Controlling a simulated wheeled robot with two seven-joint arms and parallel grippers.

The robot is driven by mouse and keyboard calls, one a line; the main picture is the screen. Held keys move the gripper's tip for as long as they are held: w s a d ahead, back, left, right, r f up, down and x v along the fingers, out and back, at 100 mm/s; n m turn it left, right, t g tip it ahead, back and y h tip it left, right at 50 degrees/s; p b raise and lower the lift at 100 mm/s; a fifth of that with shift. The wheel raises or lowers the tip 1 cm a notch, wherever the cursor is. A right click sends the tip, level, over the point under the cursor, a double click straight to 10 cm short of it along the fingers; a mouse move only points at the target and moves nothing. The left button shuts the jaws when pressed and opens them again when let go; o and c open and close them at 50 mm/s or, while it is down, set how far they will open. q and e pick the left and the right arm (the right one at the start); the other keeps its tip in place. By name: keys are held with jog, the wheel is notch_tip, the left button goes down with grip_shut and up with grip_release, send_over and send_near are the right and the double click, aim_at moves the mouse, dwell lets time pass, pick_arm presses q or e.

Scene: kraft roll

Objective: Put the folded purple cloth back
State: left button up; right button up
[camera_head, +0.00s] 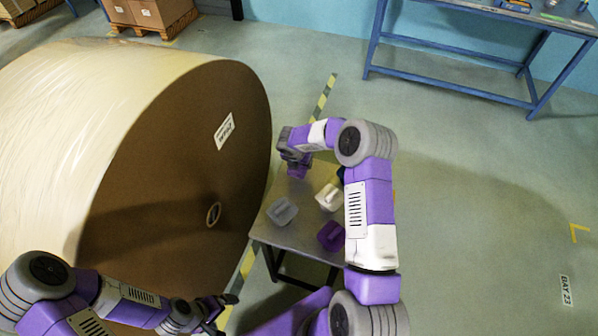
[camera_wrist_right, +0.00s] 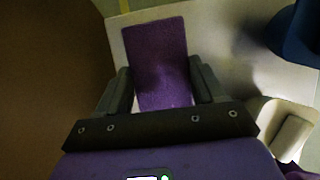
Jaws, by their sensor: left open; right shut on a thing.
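The folded purple cloth (camera_wrist_right: 158,62) is a flat purple rectangle between the fingers of my right gripper (camera_wrist_right: 160,88) in the right wrist view. The gripper is shut on it, over the pale table top (camera_wrist_right: 225,45). In the head view my right gripper (camera_head: 297,166) is at the far end of the small table (camera_head: 290,238); a purple patch there cannot be told clearly from my arm. My left gripper (camera_head: 226,312) is open and empty, low at the left, beside the table's near end.
A grey folded item (camera_head: 282,211), a white one (camera_head: 329,197) and a dark purple one (camera_head: 331,236) lie on the table. A dark blue thing (camera_wrist_right: 300,32) stands there too. A huge kraft roll (camera_head: 180,160) rises close on the left. Floor to the right is clear.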

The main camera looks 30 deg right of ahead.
aim_at(299, 169)
jog(key=shift+f+b, duration=0.55)
jog(key=shift+f, duration=1.75)
jog(key=shift+f, duration=0.15)
jog(key=o, duration=0.9)
jog(key=shift+o, duration=0.2)
jog(key=shift+a+r, duration=0.1)
jog(key=shift+r, duration=0.4)
jog(key=p+v, duration=0.3)
jog(key=v, duration=0.8)
jog(key=shift+s+a+r, duration=0.1)
jog(key=shift+r, duration=0.05)
